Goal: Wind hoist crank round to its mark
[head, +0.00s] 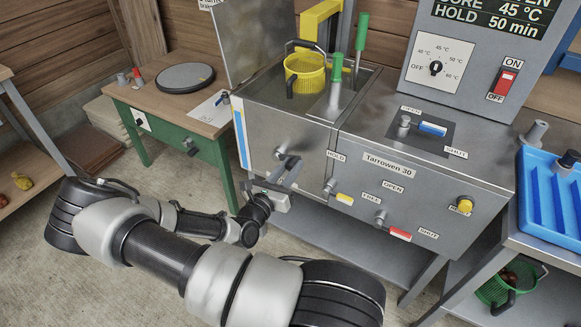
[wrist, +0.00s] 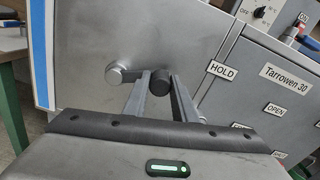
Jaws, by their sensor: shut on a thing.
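The hoist crank (head: 281,154) is on the front of the steel tank unit, left of the HOLD label (head: 336,155). In the wrist view its round metal hub (wrist: 117,73) sits left of a dark grip (wrist: 160,83). My gripper (head: 290,168) is in front of the tank and its two fingers are shut on the crank's grip, which also shows between the fingertips (wrist: 160,88). The HOLD label (wrist: 221,70) lies to the right of the grip. The crank's arm is partly hidden. A yellow basket (head: 305,66) with a dark handle is at the tank top under the yellow hoist.
Labelled levers and plates line the tank front to the right, including a red one (head: 399,234) and a yellow knob (head: 465,204). A green table (head: 190,141) stands to the left. A blue tray (head: 565,205) is at the far right.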

